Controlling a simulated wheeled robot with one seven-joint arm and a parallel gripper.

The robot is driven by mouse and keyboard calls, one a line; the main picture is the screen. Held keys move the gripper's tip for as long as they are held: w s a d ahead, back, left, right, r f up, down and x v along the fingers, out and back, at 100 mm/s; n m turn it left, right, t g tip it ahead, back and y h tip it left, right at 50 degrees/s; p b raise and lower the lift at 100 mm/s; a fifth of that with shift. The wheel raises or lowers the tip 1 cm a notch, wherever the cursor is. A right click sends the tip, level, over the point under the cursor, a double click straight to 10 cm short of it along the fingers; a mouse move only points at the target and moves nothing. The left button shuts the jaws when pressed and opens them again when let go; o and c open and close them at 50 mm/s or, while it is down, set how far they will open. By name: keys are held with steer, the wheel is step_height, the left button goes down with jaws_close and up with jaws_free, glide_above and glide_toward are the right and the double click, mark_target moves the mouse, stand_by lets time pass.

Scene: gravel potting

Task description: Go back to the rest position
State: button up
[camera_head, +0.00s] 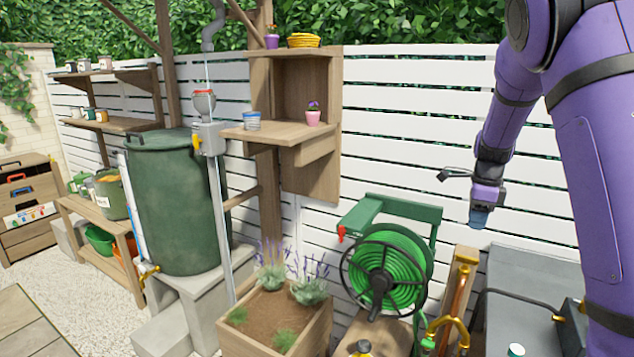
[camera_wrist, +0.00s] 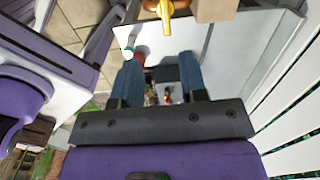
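My gripper (camera_head: 479,217) hangs from my purple arm at the right of the head view, pointing down in front of the white slatted fence. It is above the grey box and clear of it. In the wrist view its two blue-grey fingers (camera_wrist: 160,68) stand apart, with a gap between them. No held object shows between the fingers; small dark and red shapes in the gap look like things farther off.
The grey box (camera_head: 530,270) stands below my gripper. A green hose reel (camera_head: 388,262) and brass-coloured fittings (camera_head: 450,325) are to its left. A wooden shelf (camera_head: 290,132) holds a pink pot (camera_head: 313,117) and a small tin (camera_head: 252,121). A planter (camera_head: 275,325) stands in front.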

steer(key=s+a+r+n+t+y, duration=0.1)
steer(key=s+a+r+n, duration=0.45)
steer(key=s+r, duration=0.2)
steer(key=s+a+r+n+t+y, duration=0.1)
steer(key=s+a+r+n, duration=0.3)
steer(key=s+r+n, duration=0.4)
steer(key=s+a+n+t+h, duration=0.1)
steer(key=s+a+n, duration=0.1)
steer(key=s+n, duration=0.3)
steer(key=s+a+n+t+h, duration=0.1)
steer(key=s+n, duration=0.4)
steer(key=s, duration=0.8)
steer(key=shift+s+a+n+t, duration=0.15)
steer(key=shift+a+n+t, duration=0.3)
steer(key=shift+a, duration=0.7)
